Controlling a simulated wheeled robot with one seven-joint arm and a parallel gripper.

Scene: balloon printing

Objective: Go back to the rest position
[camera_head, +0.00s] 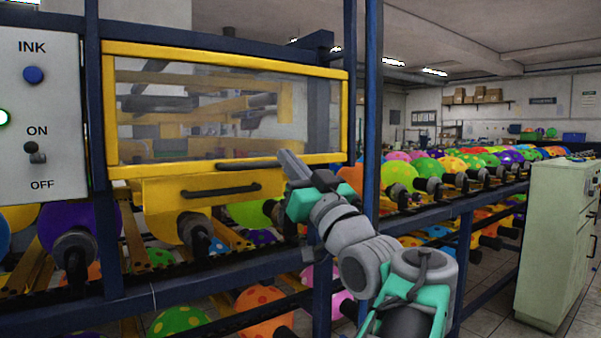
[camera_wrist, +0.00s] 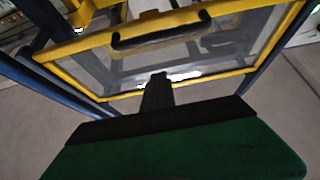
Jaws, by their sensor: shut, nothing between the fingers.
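My gripper (camera_head: 288,160) is shut and empty, in front of the lower right part of a yellow-framed clear window (camera_head: 225,105) in the head view. Its tip lies close to the right end of the window's dark handle (camera_head: 240,164); I cannot tell whether they touch. In the wrist view my gripper (camera_wrist: 160,78) points toward the same framed window (camera_wrist: 90,75), whose black handle (camera_wrist: 160,32) shows beyond the fingertips. The window looks closed in the head view.
A control panel (camera_head: 40,110) with a blue ink button and an on/off switch is at the left. Below the window is a yellow drawer with a handle (camera_head: 220,193). Colourful balloons (camera_head: 400,175) line racks to the right. A pale cabinet (camera_head: 560,240) stands at far right.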

